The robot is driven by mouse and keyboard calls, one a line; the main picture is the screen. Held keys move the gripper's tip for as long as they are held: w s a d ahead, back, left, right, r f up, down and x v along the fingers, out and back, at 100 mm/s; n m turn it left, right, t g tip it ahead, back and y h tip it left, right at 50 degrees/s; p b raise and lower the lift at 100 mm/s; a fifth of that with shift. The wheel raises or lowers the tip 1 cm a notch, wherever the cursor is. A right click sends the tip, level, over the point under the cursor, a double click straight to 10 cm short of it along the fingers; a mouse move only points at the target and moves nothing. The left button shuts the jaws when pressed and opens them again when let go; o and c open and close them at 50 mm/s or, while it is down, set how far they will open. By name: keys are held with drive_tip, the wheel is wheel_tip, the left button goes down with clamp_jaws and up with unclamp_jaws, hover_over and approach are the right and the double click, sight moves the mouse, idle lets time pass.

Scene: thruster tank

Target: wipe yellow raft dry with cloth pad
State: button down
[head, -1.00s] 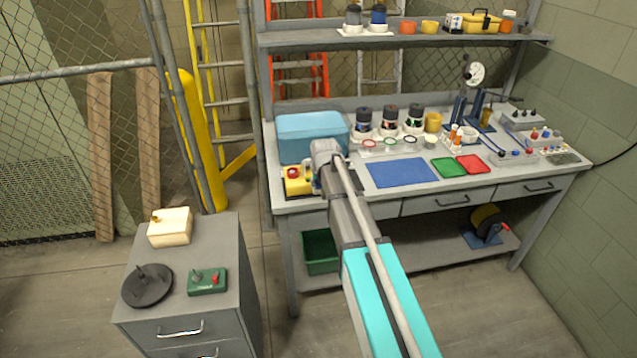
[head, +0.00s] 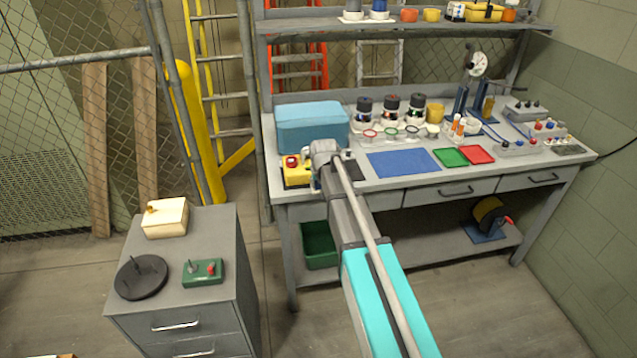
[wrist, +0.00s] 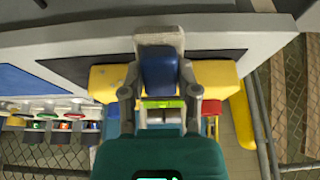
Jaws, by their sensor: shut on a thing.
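The yellow raft (head: 297,173) sits at the left end of the workbench, on a dark mat, with a red part on top. In the wrist view the yellow raft (wrist: 108,84) shows on both sides of my gripper (wrist: 160,88), which hides its middle. My gripper is shut on a blue pad with a pale grey end, which I take as the cloth pad (wrist: 160,70). The pad overlaps the raft in the wrist view; whether it touches cannot be told. In the head view my gripper (head: 322,178) is at the raft's right side, and the pad cannot be made out.
A blue box (head: 312,128) stands behind the raft. A blue mat (head: 402,168), a green tray (head: 450,158) and a red tray (head: 477,155) lie to the right. Several jars stand behind them. A grey drawer cabinet (head: 185,285) stands at front left, apart from the bench (head: 375,201).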

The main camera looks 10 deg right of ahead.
drive_tip(key=shift+f, duration=0.45)
drive_tip(key=c, duration=0.9)
unclamp_jaws()
drive_tip(key=c, duration=0.4)
drive_tip(key=shift+w, duration=0.75)
drive_tip(key=shift+d, duration=0.3)
drive_tip(key=shift+d, duration=0.8)
drive_tip(key=shift+d, duration=0.2)
